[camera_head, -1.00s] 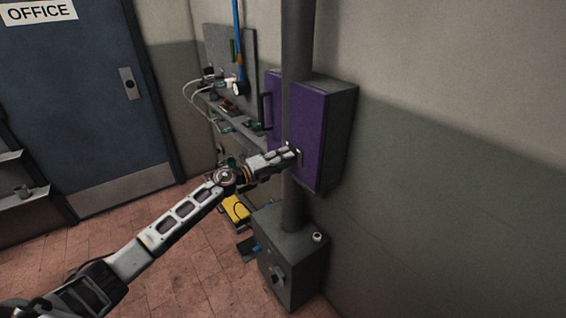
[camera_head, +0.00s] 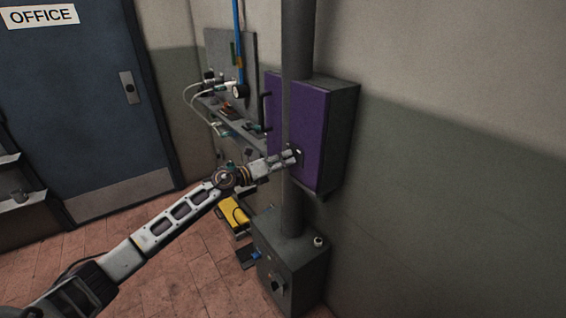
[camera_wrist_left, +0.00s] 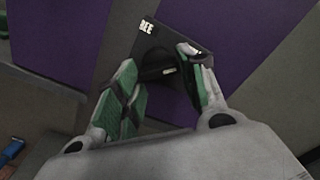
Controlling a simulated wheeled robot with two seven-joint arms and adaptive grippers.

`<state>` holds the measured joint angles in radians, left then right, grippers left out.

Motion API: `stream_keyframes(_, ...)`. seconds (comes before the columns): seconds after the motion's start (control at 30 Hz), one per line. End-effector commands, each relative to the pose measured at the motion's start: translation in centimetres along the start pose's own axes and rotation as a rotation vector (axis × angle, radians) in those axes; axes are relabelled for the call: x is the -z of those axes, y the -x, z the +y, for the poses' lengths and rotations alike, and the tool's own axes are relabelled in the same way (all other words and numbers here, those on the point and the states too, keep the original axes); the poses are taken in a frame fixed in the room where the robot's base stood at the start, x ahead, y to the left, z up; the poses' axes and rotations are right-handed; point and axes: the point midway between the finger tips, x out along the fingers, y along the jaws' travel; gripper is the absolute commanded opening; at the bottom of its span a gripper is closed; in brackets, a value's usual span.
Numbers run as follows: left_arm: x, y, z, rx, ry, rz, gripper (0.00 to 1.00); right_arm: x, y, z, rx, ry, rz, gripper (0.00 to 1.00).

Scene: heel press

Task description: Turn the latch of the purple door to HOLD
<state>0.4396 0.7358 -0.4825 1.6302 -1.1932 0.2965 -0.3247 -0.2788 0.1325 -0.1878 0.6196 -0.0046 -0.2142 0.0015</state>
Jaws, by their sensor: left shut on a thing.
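The purple door (camera_head: 308,125) is the front of a dark grey box on the wall, behind a vertical grey column. It also fills much of the left wrist view (camera_wrist_left: 65,40). The latch (camera_wrist_left: 158,68) is a dark knob on a dark plate with white lettering that is only partly readable; its marks for HOLD cannot be made out. My left gripper (camera_head: 294,157) is at the lower part of the door. In the left wrist view its green-padded fingers (camera_wrist_left: 165,95) are on both sides of the latch, shut on it. My right gripper is not in view.
The grey column (camera_head: 297,60) stands in front of the door. A grey box (camera_head: 290,255) with a knob is below. A shelf (camera_head: 245,128) with tools is at the left, and a yellow item (camera_head: 236,212) lies low. A blue office door (camera_head: 85,100) is at the far left.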

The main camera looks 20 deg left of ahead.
Motion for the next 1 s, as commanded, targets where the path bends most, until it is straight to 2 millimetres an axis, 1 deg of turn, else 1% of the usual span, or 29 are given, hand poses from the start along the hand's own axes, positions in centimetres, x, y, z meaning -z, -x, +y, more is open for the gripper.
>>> stream_keyframes(0.03, 0.26, 0.01, 0.11, -0.001, -0.001, 0.005, 0.17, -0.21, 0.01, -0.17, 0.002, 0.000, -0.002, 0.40)
stream_keyframes(0.2, 0.26, 0.01, 0.12, -0.002, 0.000, 0.005, 0.17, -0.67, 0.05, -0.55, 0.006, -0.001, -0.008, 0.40)
stream_keyframes(0.23, 0.26, 0.02, 0.12, -0.002, 0.000, 0.005, 0.43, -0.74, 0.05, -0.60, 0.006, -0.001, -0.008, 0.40)
stream_keyframes(0.37, 0.21, 0.02, 0.10, -0.001, 0.001, 0.004, 0.60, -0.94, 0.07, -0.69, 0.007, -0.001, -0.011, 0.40)
stream_keyframes(0.4, 0.18, 0.01, 0.08, -0.001, 0.001, 0.003, 0.62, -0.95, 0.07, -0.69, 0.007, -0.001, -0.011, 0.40)
stream_keyframes(0.6, 0.09, 0.01, 0.04, -0.001, 0.001, 0.002, 0.62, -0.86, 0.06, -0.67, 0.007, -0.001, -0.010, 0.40)
stream_keyframes(0.73, 0.06, 0.04, 0.03, -0.001, 0.001, 0.001, 0.62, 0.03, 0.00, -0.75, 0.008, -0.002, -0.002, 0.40)
stream_keyframes(1.0, 0.03, 0.85, 0.11, -0.002, 0.002, 0.001, 0.62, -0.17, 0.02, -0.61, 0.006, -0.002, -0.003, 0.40)
